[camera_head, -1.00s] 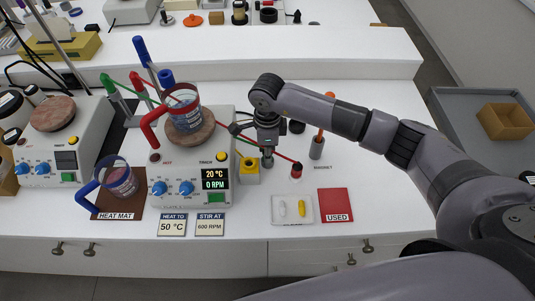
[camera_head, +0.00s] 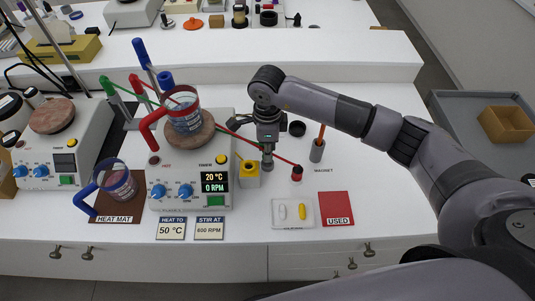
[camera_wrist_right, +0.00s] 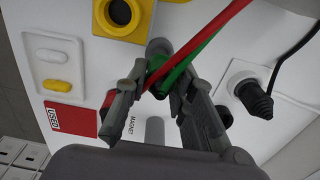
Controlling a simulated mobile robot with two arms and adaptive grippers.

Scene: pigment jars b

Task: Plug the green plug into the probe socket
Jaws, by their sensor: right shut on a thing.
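The green cord (camera_head: 150,97) runs from a green-topped post on the left, behind the beaker. In the right wrist view, the green plug end (camera_wrist_right: 157,78) is between the fingertips of my right gripper (camera_wrist_right: 158,82), which is shut on it. In the head view this gripper (camera_head: 268,164) points down just right of the yellow block (camera_head: 249,174). The yellow block has a round dark hole and also shows in the wrist view (camera_wrist_right: 140,28). I cannot tell which fitting is the probe socket. My left gripper is not in view.
A red cord (camera_head: 250,146) crosses behind my gripper to a red plug (camera_head: 297,173). A hotplate (camera_head: 181,190) with a beaker (camera_head: 184,121) stands left. The magnet holder (camera_head: 316,151), a white tray (camera_head: 281,220) and a red USED mat (camera_head: 336,201) lie right.

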